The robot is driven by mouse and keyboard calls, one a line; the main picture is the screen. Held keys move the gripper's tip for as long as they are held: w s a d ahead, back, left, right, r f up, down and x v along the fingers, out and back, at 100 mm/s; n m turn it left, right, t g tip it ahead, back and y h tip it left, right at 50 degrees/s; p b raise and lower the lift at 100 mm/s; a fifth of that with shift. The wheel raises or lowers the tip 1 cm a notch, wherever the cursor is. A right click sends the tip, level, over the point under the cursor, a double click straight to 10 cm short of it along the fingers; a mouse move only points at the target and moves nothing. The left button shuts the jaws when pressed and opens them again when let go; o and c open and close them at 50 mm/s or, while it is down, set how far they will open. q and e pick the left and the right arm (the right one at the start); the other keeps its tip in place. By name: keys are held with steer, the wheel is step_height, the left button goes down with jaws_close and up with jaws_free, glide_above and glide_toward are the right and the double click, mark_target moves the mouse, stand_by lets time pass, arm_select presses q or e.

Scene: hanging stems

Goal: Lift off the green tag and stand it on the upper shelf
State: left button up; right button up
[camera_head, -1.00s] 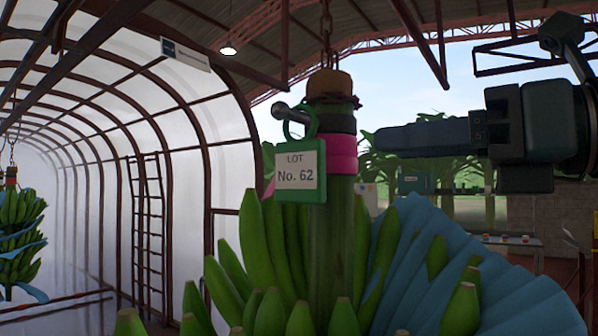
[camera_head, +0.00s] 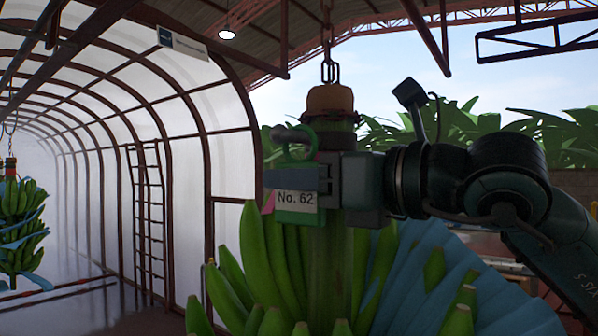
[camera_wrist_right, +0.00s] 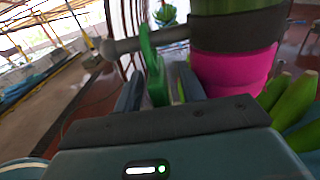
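The green tag (camera_head: 296,217), with a white "No. 62" label, hangs by its loop from a metal peg (camera_head: 291,136) on the banana stem (camera_head: 333,245). My right gripper (camera_head: 290,180) reaches in from the right, and one finger covers the upper part of the label. In the right wrist view the tag (camera_wrist_right: 154,65) stands edge-on between the two fingers, one on each side. The fingers look apart, with narrow gaps beside the tag. Its loop is still around the peg (camera_wrist_right: 172,36). The left gripper is out of view. I cannot make out the upper shelf.
Green bananas (camera_head: 262,262) and a blue cover (camera_head: 415,295) spread below the gripper. A chain (camera_head: 328,68) holds the stem from above. Another bunch (camera_head: 20,225) hangs far left. A ladder (camera_head: 148,220) stands by the translucent wall.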

steer(key=shift+w+a, duration=0.1)
steer(key=shift+a, duration=0.1)
steer(key=shift+c, duration=0.6)
steer(key=c, duration=0.7)
jaws_close()
steer(key=shift+d+r, duration=0.15)
